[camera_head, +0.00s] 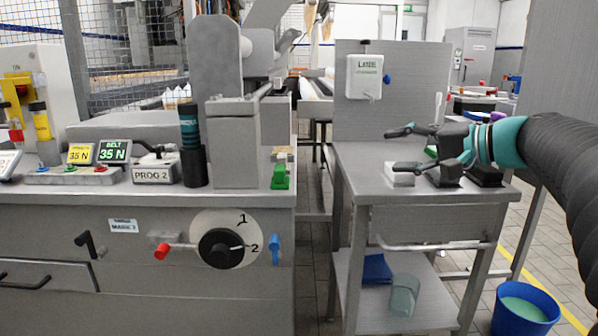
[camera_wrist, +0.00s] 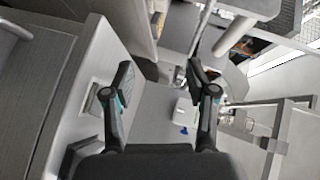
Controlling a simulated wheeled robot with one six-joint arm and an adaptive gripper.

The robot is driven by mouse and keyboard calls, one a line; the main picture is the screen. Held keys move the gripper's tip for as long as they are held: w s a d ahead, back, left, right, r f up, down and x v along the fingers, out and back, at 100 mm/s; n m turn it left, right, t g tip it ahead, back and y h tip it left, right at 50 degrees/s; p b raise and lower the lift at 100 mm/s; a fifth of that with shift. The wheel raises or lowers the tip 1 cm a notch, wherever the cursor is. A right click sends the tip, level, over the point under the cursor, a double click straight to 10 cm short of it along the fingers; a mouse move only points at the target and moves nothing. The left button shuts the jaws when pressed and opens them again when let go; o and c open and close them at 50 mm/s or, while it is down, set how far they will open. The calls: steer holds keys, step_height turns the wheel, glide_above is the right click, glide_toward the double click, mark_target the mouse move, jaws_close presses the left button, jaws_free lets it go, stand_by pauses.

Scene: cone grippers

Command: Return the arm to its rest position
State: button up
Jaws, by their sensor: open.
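My gripper (camera_head: 395,149) is open, with its two dark fingers spread and pointing left over the small metal side table (camera_head: 375,212). Nothing is between the fingers. My arm comes in from the right edge with a dark ribbed sleeve and a teal band near the wrist. In the wrist view, my gripper (camera_wrist: 160,75) also shows open and empty, with a wide gap between the fingertips. A small white block (camera_head: 402,180) sits on the table near the lower finger; I cannot tell whether they touch.
A white label box (camera_head: 364,77) is fixed to the upright panel behind the table. At left stands a grey machine with a dial (camera_head: 221,245), a red-tipped lever (camera_head: 162,251) and displays. A blue bucket (camera_head: 524,312) is on the floor at right. The table's left part is clear.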

steer(key=d+f+h, duration=0.1)
steer(key=f, duration=0.2)
steer(key=s+d+f+m+g+h, duration=0.1)
steer(key=f, duration=0.3)
steer(key=s+d+f+h, duration=0.1)
steer(key=f, duration=0.2)
steer(key=shift+d+f+m+h, duration=0.1)
steer(key=shift+f+m+h, duration=0.05)
steer(key=shift+m+h, duration=0.25)
steer(key=s+a+f+n+g+h+p, duration=0.15)
steer(key=s+f+h, duration=0.25)
steer(key=s+f, duration=0.4)
steer(key=s+a+f+n+g+h+p, duration=0.1)
steer(key=s+f+n+g+h, duration=0.2)
steer(key=s+f, duration=0.5)
steer(key=s+a+r+n+t+p, duration=0.1)
steer(key=s+a+r+n, duration=0.2)
steer(key=s, duration=0.4)
steer(key=shift+s+a+r+h+p, duration=0.3)
steer(key=shift+s+a+r+p, duration=0.1)
steer(key=shift+a, duration=0.15)
